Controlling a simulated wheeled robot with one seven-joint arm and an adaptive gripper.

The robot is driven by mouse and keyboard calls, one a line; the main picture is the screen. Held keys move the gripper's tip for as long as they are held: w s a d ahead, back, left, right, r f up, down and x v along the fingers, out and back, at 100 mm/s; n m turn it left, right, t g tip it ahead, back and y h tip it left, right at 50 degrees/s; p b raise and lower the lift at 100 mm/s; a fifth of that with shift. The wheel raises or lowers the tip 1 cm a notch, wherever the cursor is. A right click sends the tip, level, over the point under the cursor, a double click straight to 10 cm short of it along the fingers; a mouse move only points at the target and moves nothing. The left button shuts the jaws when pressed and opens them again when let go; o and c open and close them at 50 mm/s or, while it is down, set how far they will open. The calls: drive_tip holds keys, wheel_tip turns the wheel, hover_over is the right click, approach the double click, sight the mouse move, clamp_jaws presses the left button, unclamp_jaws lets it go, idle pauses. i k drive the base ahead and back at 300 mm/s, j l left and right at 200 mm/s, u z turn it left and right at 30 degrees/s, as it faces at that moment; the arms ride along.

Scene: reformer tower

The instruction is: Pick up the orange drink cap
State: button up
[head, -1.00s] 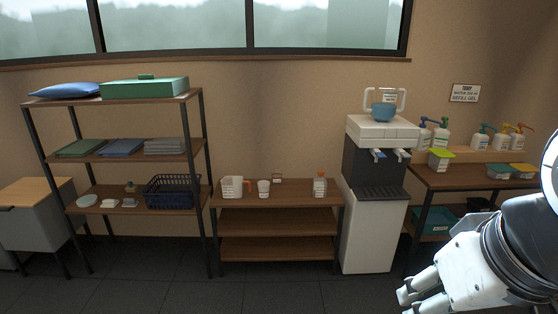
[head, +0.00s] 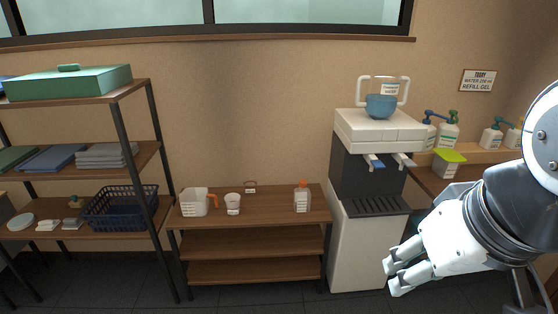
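The orange cap (head: 303,183) sits on top of a small clear bottle (head: 302,200) with a white label. The bottle stands upright near the right end of the top of a low wooden shelf (head: 262,213). My gripper (head: 389,277) is at the lower right, in front of the water dispenser and well apart from the bottle. Its two fingers point left with a gap between them, and nothing shows in it.
A white water dispenser (head: 352,240) stands just right of the low shelf. A white jug (head: 192,202) and a cup (head: 233,202) stand left of the bottle. A taller rack (head: 140,155) with a blue basket (head: 108,220) is at the left.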

sight(302, 183)
drive_tip(key=i+z, duration=0.15)
drive_tip(key=i, duration=0.35)
drive_tip(key=i+j+z, duration=0.1)
drive_tip(key=i, duration=0.35)
drive_tip(key=i+j+z, duration=0.15)
drive_tip(key=i, duration=0.3)
drive_tip(key=i+j+z, duration=0.15)
drive_tip(key=i, duration=0.35)
